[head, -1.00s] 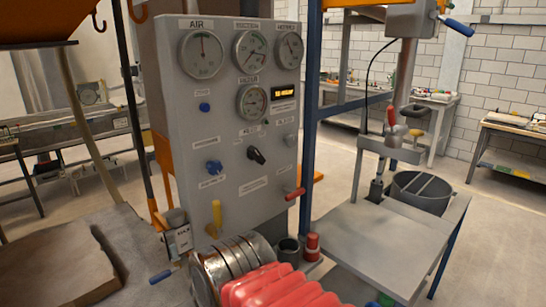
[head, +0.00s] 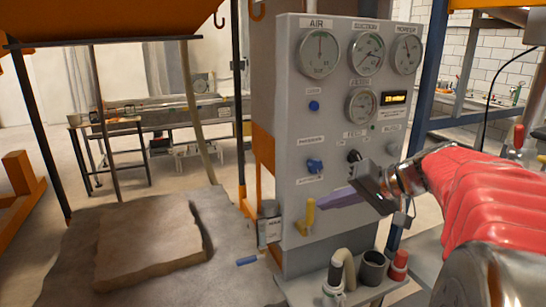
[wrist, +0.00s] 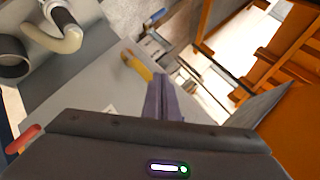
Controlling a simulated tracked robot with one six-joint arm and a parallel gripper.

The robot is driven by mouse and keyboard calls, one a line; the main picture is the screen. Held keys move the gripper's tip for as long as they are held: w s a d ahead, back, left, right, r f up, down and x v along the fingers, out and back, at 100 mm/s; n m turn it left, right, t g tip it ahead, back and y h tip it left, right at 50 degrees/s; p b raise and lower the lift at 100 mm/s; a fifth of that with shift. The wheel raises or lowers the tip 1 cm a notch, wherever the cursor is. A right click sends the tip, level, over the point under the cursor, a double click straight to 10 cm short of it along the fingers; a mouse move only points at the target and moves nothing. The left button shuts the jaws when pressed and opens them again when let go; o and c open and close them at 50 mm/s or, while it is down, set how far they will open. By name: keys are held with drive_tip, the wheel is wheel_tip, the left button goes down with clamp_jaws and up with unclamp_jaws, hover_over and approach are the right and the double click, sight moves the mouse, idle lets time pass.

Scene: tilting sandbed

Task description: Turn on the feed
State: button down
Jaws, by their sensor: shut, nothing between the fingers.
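The grey control panel (head: 284,120) stands upright in the head view. A label that seems to read FEED sits above a black knob (head: 354,156), which my wrist partly hides. A yellow lever (head: 310,213) hangs at the panel's lower left; it also shows in the wrist view (wrist: 136,64). My gripper (head: 320,201) is shut and empty in front of the panel's lower part. Its fingertips point left, close beside the yellow lever; they also show in the wrist view (wrist: 160,77). I cannot tell whether they touch it.
Blue knobs (head: 315,166) and gauges (head: 319,53) are on the panel. A grey hose end (head: 343,268), a dark cup (head: 374,268) and a red-topped item (head: 399,264) stand below it. A sand block (head: 150,245) lies left. An orange frame (wrist: 285,60) is at the wrist view's right.

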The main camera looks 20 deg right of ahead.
sight(356, 159)
drive_tip(key=s+d+r+m+t+h, duration=0.1)
drive_tip(key=d+r+t, duration=0.2)
drive_tip(key=d, duration=0.9)
drive_tip(key=s+d+r+m+t+h, duration=0.1)
drive_tip(key=d+r+t, duration=0.2)
drive_tip(key=d, duration=0.9)
drive_tip(key=shift+s+d+r+m+t, duration=0.15)
drive_tip(key=shift+d+r+m+t, duration=0.2)
drive_tip(key=shift+r, duration=0.25)
drive_tip(key=x, duration=1)
drive_tip(key=shift+a, duration=0.1)
drive_tip(key=shift+a+f, duration=0.15)
drive_tip(key=shift+a, duration=0.1)
drive_tip(key=shift+a+f, duration=0.5)
drive_tip(key=shift+a, duration=0.2)
drive_tip(key=shift+a+f, duration=0.45)
drive_tip(key=shift+a, duration=0.25)
